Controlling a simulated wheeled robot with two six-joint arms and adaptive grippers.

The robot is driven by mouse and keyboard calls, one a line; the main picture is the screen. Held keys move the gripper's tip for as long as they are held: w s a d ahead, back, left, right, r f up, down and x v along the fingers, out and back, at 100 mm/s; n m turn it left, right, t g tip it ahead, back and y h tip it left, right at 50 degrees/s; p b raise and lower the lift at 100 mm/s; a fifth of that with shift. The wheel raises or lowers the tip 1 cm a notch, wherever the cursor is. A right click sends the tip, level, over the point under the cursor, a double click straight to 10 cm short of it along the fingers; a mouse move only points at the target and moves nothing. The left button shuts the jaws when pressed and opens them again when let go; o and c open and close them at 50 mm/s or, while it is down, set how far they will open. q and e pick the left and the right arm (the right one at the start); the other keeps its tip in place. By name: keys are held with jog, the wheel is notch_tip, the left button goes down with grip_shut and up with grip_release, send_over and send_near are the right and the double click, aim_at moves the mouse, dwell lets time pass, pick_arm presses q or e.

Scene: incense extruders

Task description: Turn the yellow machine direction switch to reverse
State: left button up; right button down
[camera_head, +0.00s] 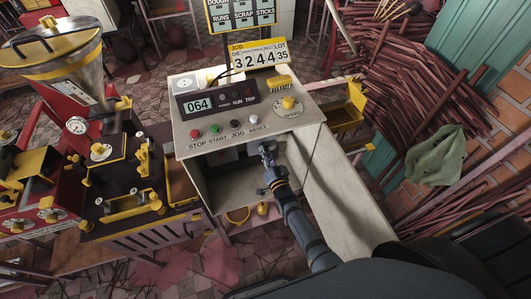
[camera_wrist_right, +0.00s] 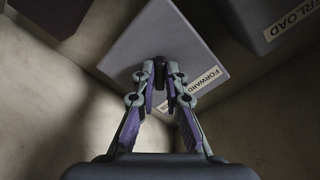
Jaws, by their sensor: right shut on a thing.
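My right gripper (camera_head: 266,152) reaches into the open bay under the control panel of the pale cabinet (camera_head: 345,205). In the right wrist view the gripper (camera_wrist_right: 160,75) is shut on a small dark switch lever (camera_wrist_right: 159,66). The lever is on a grey switch box (camera_wrist_right: 170,38). A FORWARD label (camera_wrist_right: 203,80) is on the box, to the right of the fingertips. A second label below it is mostly hidden by the right finger; only its last letters show. The lever's exact angle is hard to tell. My left gripper is not in view.
A second grey box (camera_wrist_right: 270,15) with an OVERLOAD label is at upper right in the wrist view. The bay walls close in around my gripper. Above is a panel with buttons, a 064 display (camera_head: 199,105) and a speed knob (camera_head: 288,103). Yellow-and-black machines (camera_head: 125,175) stand left.

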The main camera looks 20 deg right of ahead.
jog(key=c, duration=1.4)
grip_release()
jog(key=shift+s, duration=0.15)
jog(key=s, duration=1.1)
jog(key=shift+s+d, duration=0.2)
jog(key=shift+s, duration=0.2)
